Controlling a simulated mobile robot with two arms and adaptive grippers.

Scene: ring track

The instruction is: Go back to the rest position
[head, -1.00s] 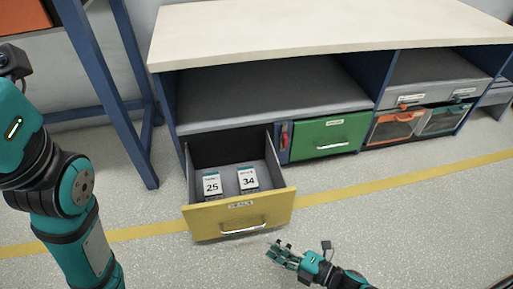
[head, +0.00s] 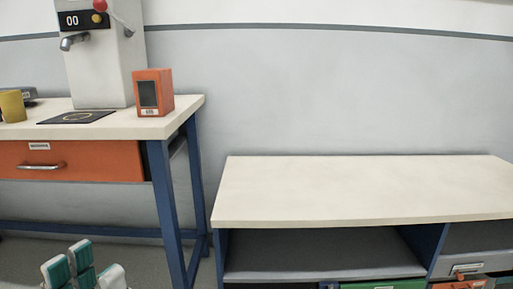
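My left gripper (head: 88,272) shows at the bottom left of the head view, cut off by the lower edge. Its white fingers with teal pads point up and stand apart, with nothing visible between them. It is in front of the desk's blue leg frame and does not appear to touch anything. My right gripper is out of view. The yellow drawer is also out of view, below the picture.
At left, a desk (head: 185,112) with an orange drawer (head: 95,162) carries a white machine (head: 100,65), an orange device (head: 154,92) and a yellow cup (head: 12,106). A low bench (head: 350,190) stands at right, its top clear. A green drawer (head: 385,285) shows below it.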

